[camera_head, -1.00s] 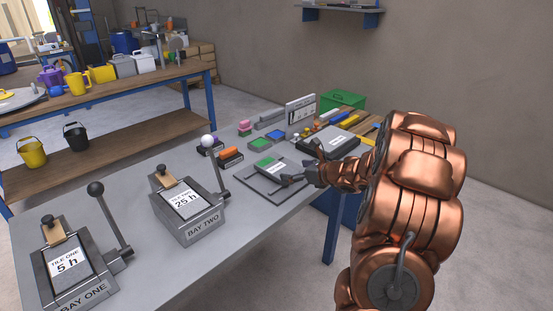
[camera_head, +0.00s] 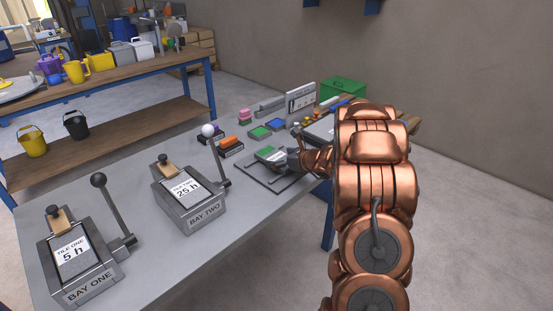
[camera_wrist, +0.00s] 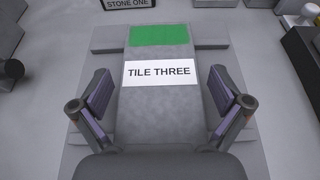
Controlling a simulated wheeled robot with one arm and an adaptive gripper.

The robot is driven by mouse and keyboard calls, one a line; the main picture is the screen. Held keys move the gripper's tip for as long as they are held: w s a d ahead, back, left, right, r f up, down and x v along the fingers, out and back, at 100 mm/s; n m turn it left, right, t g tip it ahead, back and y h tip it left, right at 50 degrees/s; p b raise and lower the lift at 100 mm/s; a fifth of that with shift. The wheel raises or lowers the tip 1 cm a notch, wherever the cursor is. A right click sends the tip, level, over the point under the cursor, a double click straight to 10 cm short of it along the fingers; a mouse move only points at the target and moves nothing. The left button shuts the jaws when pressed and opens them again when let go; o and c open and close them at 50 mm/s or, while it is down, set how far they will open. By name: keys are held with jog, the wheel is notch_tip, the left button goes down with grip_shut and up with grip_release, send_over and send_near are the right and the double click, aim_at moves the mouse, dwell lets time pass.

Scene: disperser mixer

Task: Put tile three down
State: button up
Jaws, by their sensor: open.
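Tile three is a grey slab with a green end and a white label reading TILE THREE. In the wrist view, tile three (camera_wrist: 160,108) lies lengthwise between the two fingers of my gripper (camera_wrist: 160,112). The fingers stand apart on either side of it, with a gap at each side. In the head view, tile three (camera_head: 263,152) shows only its green end and part of its label. My gripper (camera_head: 285,160) is over its near part and hides the rest. A flat grey plate (camera_head: 258,180) lies under and around the tile.
Bay two (camera_head: 188,195) and bay one (camera_head: 75,265) stand to the left, each with a labelled tile and an upright lever. Small coloured blocks (camera_head: 230,147) lie behind the plate. A green box (camera_head: 342,90) stands at the back. The grey table's front middle is clear.

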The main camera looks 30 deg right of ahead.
aim_at(279, 158)
jog(key=shift+w, duration=0.1)
jog(key=c, duration=1.6)
jog(key=shift+r, duration=0.1)
jog(key=shift+r, duration=1.75)
jog(key=s+a+b, duration=0.1)
jog(key=s+a, duration=0.1)
jog(key=s, duration=0.3)
jog(key=s+a+r+b, duration=0.1)
jog(key=s+a, duration=0.1)
jog(key=s, duration=0.2)
jog(key=s+a+b, duration=0.1)
jog(key=s+a, duration=0.1)
jog(key=s, duration=0.3)
jog(key=shift+s+a+r, duration=0.15)
jog(key=shift+s+r, duration=0.05)
jog(key=shift+s, duration=0.15)
